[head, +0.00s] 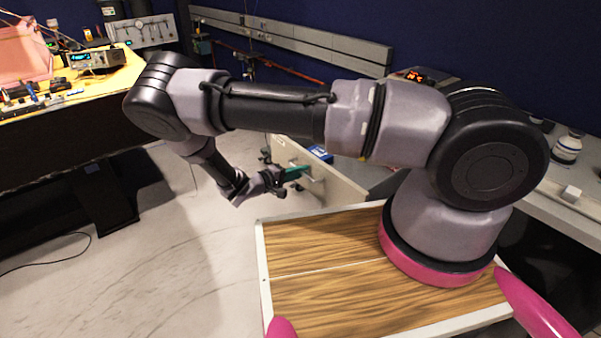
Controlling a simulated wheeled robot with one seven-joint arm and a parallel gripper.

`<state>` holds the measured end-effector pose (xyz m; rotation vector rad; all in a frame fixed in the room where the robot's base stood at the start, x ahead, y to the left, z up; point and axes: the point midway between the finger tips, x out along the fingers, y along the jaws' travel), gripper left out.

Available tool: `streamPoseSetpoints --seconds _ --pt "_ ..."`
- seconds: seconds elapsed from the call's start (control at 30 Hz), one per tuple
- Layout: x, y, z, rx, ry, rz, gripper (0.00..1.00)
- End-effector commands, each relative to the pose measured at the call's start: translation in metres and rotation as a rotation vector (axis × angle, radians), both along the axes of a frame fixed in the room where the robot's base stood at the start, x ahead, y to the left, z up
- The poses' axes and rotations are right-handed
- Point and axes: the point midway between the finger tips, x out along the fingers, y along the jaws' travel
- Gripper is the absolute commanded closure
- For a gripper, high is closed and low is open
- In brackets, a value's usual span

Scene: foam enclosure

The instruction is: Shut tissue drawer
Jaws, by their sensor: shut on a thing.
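The tissue drawer (335,190) stands pulled out of the grey bench, right of the picture's middle. Its pale front faces left, and a blue box (320,153) shows inside it. A metal handle (317,178) is on the front. My gripper (297,172), with green fingers, reaches the drawer front from the left and is shut on the handle. The exact grip is small and hard to make out. My arm crosses above and hides part of the drawer's back and the bench.
A black-sided table (60,145) with instruments stands at the left. The pale floor (160,260) between it and the drawer is mostly clear, with a black cable at the left.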

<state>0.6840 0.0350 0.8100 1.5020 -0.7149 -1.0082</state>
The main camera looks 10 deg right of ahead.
Motion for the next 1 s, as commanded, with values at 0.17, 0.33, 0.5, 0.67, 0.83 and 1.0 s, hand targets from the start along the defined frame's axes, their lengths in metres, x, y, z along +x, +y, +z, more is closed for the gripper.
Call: streamPoseSetpoints --seconds 0.17,0.33,0.5,0.67,0.83,1.0 --pt "0.0 0.0 0.0 0.0 0.0 0.001 1.0" --pt "0.004 -0.006 0.0 -0.001 0.0 0.0 1.0" --pt "0.014 -0.028 0.0 -0.003 0.001 -0.002 1.0" --pt "0.03 -0.061 0.0 -0.004 0.0 -0.005 1.0" --pt "0.05 -0.1 0.0 -0.004 0.001 -0.004 1.0" --pt "0.069 -0.137 0.0 -0.003 0.001 -0.003 1.0"
